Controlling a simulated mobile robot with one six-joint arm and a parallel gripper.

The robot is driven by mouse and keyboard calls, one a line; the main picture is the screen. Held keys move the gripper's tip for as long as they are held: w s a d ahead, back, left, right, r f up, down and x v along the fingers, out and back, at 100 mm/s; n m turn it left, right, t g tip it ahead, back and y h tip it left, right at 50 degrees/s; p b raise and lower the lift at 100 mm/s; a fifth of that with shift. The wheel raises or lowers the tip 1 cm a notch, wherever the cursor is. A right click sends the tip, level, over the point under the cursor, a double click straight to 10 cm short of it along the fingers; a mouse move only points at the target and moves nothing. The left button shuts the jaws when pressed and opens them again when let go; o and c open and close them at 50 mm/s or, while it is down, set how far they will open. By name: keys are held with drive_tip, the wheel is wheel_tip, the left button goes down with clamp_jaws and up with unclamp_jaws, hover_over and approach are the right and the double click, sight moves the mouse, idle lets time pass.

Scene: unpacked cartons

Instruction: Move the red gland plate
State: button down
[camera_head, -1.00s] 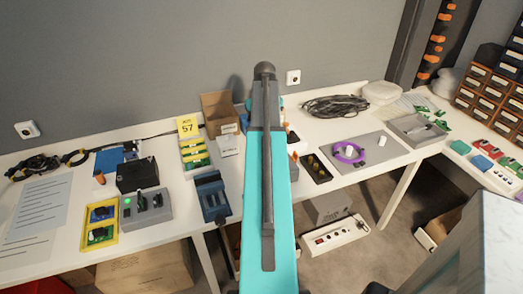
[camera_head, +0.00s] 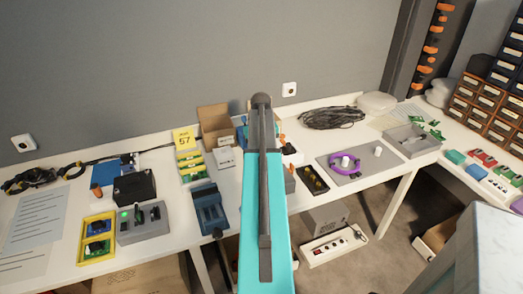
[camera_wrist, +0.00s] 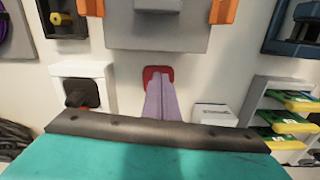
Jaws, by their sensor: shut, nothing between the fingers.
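In the wrist view a small red plate (camera_wrist: 149,77), which looks like the red gland plate, lies flat on the white table. The fingers of my gripper (camera_wrist: 163,78) are together with nothing between them. Their tips overlap the plate in the picture and hide its lower right part. I cannot tell whether they touch it. In the head view my teal arm hides the fingers and the table beneath them, so this plate does not show there.
In the wrist view a white block with a black part (camera_wrist: 83,70) lies left of the fingers and a small white box (camera_wrist: 215,116) right. A grey unit with orange parts (camera_wrist: 155,38) lies beyond. A rack of green boards (camera_wrist: 270,90) stands far right.

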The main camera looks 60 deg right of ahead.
drive_tip(key=shift+f, duration=1.85)
drive_tip(key=shift+w+d+p, duration=0.45)
drive_tip(key=shift+w+d, duration=2)
drive_tip(key=shift+w, duration=0.25)
drive_tip(key=shift+r, duration=0.15)
drive_tip(key=shift+r+p, duration=0.65)
drive_tip(key=shift+r, duration=0.3)
wheel_tip(320, 180, up, 8)
drive_tip(key=p, duration=0.4)
drive_tip(key=shift+p, duration=0.3)
